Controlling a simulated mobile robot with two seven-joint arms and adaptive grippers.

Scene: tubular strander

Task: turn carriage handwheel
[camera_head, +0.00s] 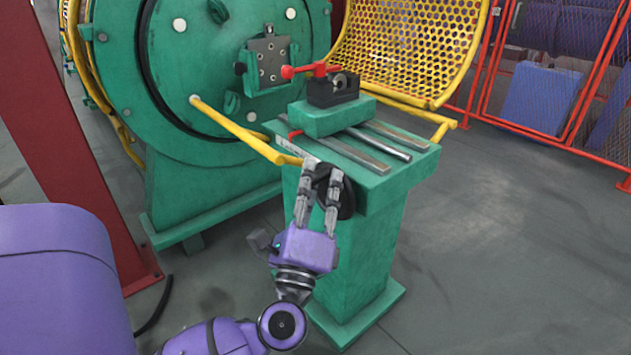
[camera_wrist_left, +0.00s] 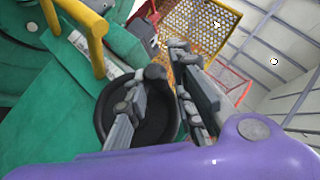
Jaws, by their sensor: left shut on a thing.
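The black carriage handwheel (camera_head: 348,200) sits on the near end of the green carriage stand (camera_head: 365,240), partly hidden by my left fingers. The green carriage block (camera_head: 322,120) rests on metal rails atop the stand, carrying a black tool holder (camera_head: 333,89). My right gripper is out of view.
A yellow bar (camera_head: 235,130) runs from the large green machine (camera_head: 230,50) to the stand, close to my left fingertips. A yellow mesh guard (camera_head: 405,45) and red fence (camera_head: 560,80) stand behind. A red post (camera_head: 70,120) is at left. Floor at right is clear.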

